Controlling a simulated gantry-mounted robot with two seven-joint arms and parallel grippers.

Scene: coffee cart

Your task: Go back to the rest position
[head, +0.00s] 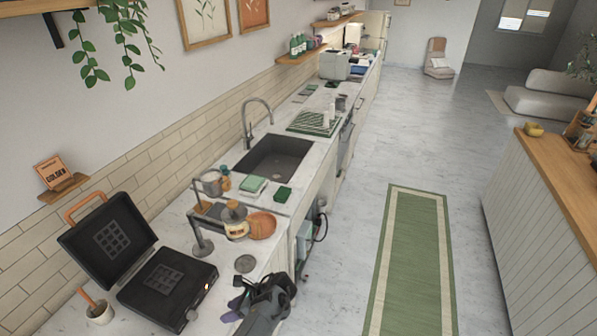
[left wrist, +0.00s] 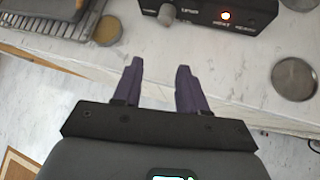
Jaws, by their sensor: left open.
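My left gripper (head: 237,304) is at the front edge of the counter, near the waffle maker. Its two purple fingers also show in the left wrist view (left wrist: 156,88), open and apart with nothing between them. In that view the fingertips reach over the pale counter edge, with floor below. My right gripper is in neither view. The black waffle maker (head: 168,284) stands on the counter with its lid (head: 107,240) raised. A small light glows on its front, and it also shows in the left wrist view (left wrist: 225,12).
A round metal disc (head: 245,263) lies on the counter near my left gripper. A small pot with a utensil (head: 98,312) stands at the left. The floor beside the green rug (head: 412,260) is open.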

